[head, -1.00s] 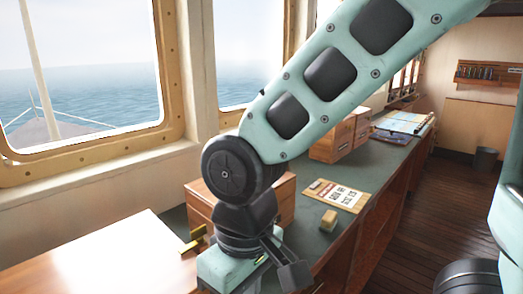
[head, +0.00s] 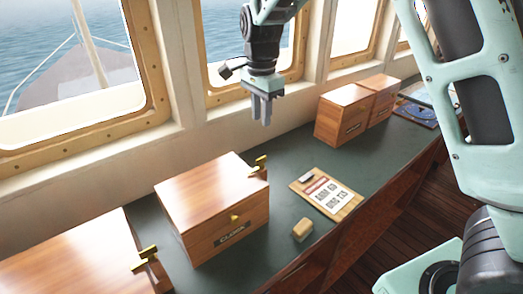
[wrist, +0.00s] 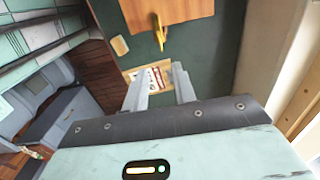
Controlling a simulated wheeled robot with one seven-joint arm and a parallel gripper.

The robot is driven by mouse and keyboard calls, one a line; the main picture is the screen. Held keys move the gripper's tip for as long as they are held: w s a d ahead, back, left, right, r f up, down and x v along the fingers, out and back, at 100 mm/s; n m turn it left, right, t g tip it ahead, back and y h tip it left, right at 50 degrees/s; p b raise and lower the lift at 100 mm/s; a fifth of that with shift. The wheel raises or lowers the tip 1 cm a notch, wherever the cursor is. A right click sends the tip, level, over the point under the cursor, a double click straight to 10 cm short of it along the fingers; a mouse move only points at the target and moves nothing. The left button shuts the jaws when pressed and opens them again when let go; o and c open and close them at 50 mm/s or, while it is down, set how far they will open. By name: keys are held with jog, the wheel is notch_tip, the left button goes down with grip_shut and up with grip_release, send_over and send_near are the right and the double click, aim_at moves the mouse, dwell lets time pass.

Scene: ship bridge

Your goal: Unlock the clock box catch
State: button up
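The clock box (head: 208,205) is a closed wooden box on the green counter. Its dark front label (head: 232,234) is small and hard to read, and a brass knob (head: 235,218) sits above it. A brass catch (head: 260,163) stands out from its right side. In the wrist view the box (wrist: 178,8) is at the top edge, with a brass catch (wrist: 159,36) sticking out from it. My gripper (head: 261,119) hangs in the air behind and above the box, near the window wall. In the wrist view my gripper (wrist: 159,70) has its two fingers apart with nothing between them.
Another wooden box (head: 85,255) with a brass catch (head: 143,259) is at lower left. A clipboard (head: 326,194) and small tan block (head: 303,230) lie right of the clock box. Two more boxes (head: 342,113) stand farther back.

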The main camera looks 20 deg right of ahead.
aim_at(257, 165)
notch_tip(257, 165, down, 14)
jog(key=p, duration=0.3)
jog(key=shift+r+p, duration=0.25)
jog(key=shift+p, duration=0.1)
grip_shut()
